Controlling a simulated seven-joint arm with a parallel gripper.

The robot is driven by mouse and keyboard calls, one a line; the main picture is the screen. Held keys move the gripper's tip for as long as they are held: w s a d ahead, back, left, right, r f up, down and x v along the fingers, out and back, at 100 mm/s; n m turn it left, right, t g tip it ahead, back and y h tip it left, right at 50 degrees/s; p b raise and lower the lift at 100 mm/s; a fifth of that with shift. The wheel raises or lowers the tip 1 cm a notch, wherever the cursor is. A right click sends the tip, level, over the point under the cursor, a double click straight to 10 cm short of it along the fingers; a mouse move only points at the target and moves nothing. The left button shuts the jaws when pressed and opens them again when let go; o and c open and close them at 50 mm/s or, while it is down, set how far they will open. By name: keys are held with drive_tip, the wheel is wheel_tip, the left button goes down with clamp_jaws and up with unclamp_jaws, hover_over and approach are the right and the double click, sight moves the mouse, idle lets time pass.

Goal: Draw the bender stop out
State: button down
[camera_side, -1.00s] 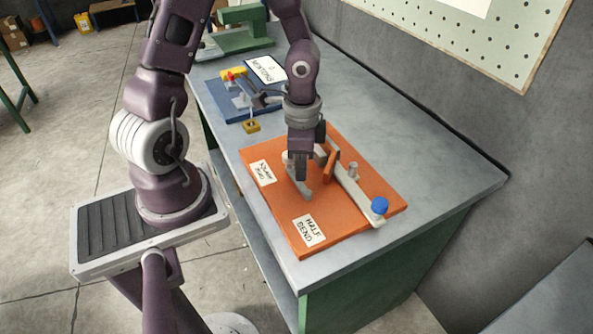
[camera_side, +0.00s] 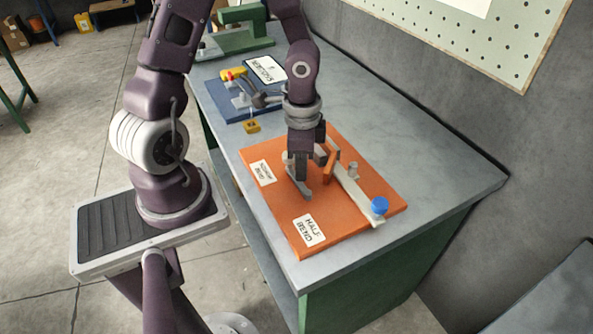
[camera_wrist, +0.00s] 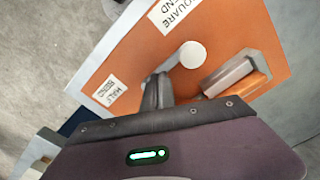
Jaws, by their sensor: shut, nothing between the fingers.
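The bender is an orange board (camera_side: 275,205) on the bench, with a pale bar (camera_side: 352,187) along its right side. A blue knob (camera_side: 379,205) sits at the bar's near end and a short grey pin (camera_side: 353,169) beside the bar. An upright orange block (camera_side: 330,165) stands by the bar; I cannot tell which part is the stop. My gripper (camera_side: 301,172) is shut and empty, pointing down over the board beside a low grey piece (camera_side: 305,193); contact is unclear. In the wrist view the fingers (camera_wrist: 157,92) are together, left of a pale round post (camera_wrist: 193,54).
Labels for square bend (camera_side: 263,172) and half bend (camera_side: 309,231) lie on the board. A blue fixture (camera_side: 232,101) with a yellow handle and a small yellow block (camera_side: 251,126) are farther back. The bench (camera_side: 430,170) is clear to the right.

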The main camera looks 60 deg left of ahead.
drive_tip(key=shift+a, duration=0.1)
drive_tip(key=shift+a, duration=6.15)
drive_tip(key=shift+d, duration=0.8)
wheel_tip(320, 180, up, 7)
drive_tip(key=s+d+r+n+t, duration=0.2)
drive_tip(key=s+d+r+n, duration=0.1)
drive_tip(key=s+d+r, duration=0.2)
drive_tip(key=s+d+r+n+t, duration=0.3)
drive_tip(key=s+d+r, duration=0.2)
drive_tip(key=d+r, duration=0.5)
drive_tip(key=shift+s+d+r+t, duration=0.2)
drive_tip(key=shift+s+d+t, duration=0.1)
drive_tip(key=shift+d, duration=0.5)
